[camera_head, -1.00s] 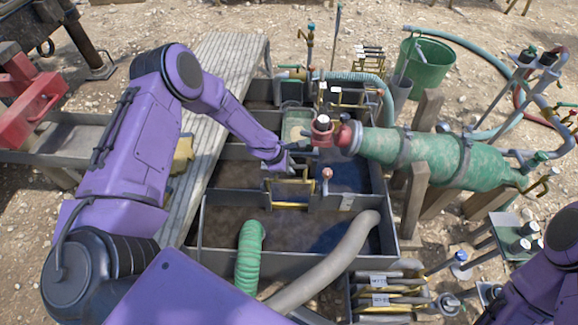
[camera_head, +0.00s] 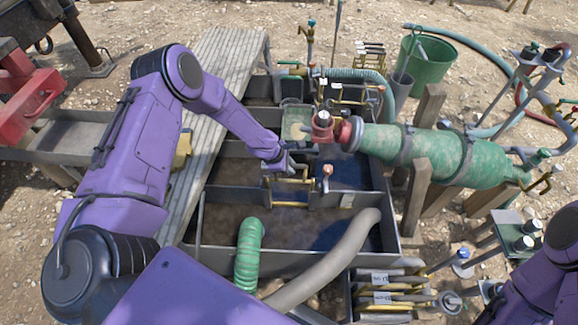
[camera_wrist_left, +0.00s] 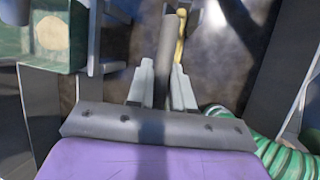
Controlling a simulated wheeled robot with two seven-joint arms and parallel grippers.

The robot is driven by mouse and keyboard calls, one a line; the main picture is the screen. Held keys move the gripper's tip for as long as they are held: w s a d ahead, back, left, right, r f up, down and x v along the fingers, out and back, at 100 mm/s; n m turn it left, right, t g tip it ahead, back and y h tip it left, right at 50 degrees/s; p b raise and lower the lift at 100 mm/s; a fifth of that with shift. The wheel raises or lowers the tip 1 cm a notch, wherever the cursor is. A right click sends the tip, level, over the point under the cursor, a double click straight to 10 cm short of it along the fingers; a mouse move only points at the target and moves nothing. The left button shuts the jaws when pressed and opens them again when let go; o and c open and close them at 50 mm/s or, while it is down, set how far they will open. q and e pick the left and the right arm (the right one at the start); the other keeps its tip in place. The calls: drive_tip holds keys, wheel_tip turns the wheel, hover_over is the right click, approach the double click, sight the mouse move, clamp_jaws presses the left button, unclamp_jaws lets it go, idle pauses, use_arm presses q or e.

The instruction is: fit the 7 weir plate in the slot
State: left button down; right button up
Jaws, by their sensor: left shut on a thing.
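My left gripper (camera_head: 285,165) is over the middle of the mud tank (camera_head: 250,262), at the divider between the middle and front compartments. In the left wrist view the gripper (camera_wrist_left: 160,85) is shut on a thin dark grey plate (camera_wrist_left: 166,45), seen nearly edge-on. I take it to be the weir plate, but its number cannot be read. A brass bar (camera_wrist_left: 181,28) shows beside its far end. In the head view, brass fittings (camera_head: 290,181) lie just below the fingers. The slot itself and the plate's lower edge are hidden. My right gripper is out of view.
A red-handled valve (camera_head: 327,172) stands close to the right of the left gripper. A green hose (camera_head: 249,255) and a grey hose (camera_head: 335,260) cross the tank's front. A plate rack (camera_head: 385,290) is at the front right. A green cylinder (camera_head: 430,158) lies right of the tank.

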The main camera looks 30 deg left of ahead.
use_arm(q)
drive_tip(key=shift+f+b, duration=0.4)
drive_tip(key=shift+f, duration=0.15)
drive_tip(key=c, duration=0.9)
unclamp_jaws()
drive_tip(key=shift+c, duration=0.2)
drive_tip(key=p+v, duration=0.2)
drive_tip(key=v, duration=0.8)
drive_tip(key=shift+r, duration=0.25)
